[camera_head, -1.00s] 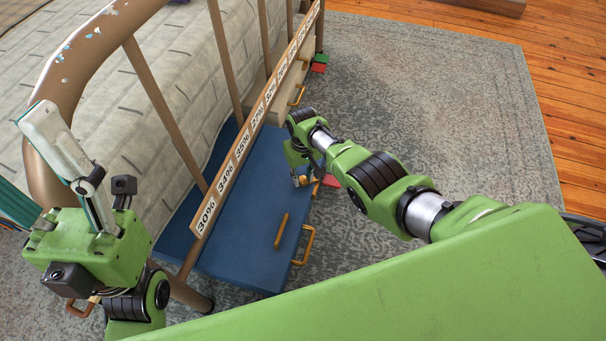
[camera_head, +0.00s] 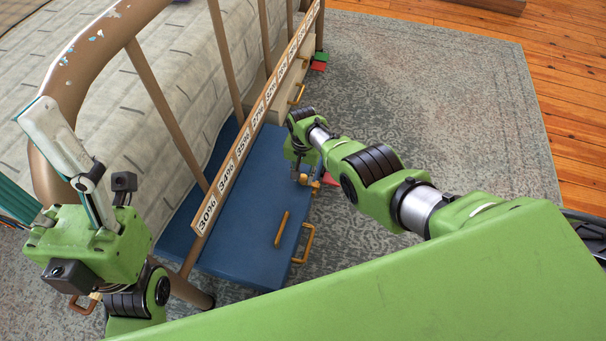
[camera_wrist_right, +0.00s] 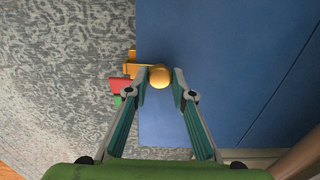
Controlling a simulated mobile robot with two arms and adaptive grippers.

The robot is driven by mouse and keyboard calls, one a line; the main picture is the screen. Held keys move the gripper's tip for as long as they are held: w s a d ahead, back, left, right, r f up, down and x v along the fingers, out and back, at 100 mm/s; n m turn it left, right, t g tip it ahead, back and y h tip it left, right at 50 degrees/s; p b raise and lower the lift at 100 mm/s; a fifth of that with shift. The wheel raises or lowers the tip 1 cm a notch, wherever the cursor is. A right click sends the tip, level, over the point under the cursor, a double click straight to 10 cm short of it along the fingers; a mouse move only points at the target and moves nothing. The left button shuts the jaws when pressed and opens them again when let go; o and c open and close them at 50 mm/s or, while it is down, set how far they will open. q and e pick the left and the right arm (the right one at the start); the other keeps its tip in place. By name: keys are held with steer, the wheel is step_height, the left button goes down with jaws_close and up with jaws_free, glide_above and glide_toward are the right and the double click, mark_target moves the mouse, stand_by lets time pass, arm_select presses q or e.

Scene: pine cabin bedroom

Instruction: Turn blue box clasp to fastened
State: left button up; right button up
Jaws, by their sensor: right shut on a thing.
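The blue box (camera_head: 250,215) sits under the bed rail; its lid edge also shows in the wrist view (camera_wrist_right: 235,50). A gold clasp bar (camera_head: 281,230) lies on the lid near a gold handle (camera_head: 304,244). My right gripper (camera_head: 301,172) is at the far corner of the lid. In the wrist view its fingers (camera_wrist_right: 160,80) are shut on a round gold clasp knob (camera_wrist_right: 160,75). A gold piece (camera_wrist_right: 139,67) reaches past the lid's edge beside the knob; the fingers hide part of it. My left gripper (camera_head: 27,160) is raised, open and empty at the left, partly cut off.
The brown bed rail with a percentage strip (camera_head: 230,170) crosses above the box. A red tab (camera_wrist_right: 118,85) and green tab (camera_wrist_right: 117,99) stick out beside the lid's edge. Another box with gold handles (camera_head: 297,94) stands farther back. The rug (camera_head: 450,120) at the right is clear.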

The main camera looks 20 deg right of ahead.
mark_target(303, 178)
stand_by(0.5)
steer(key=o, duration=1.1)
steer(key=shift+o, duration=0.2)
steer(key=shift+r, duration=0.15)
step_height(303, 178, up, 12)
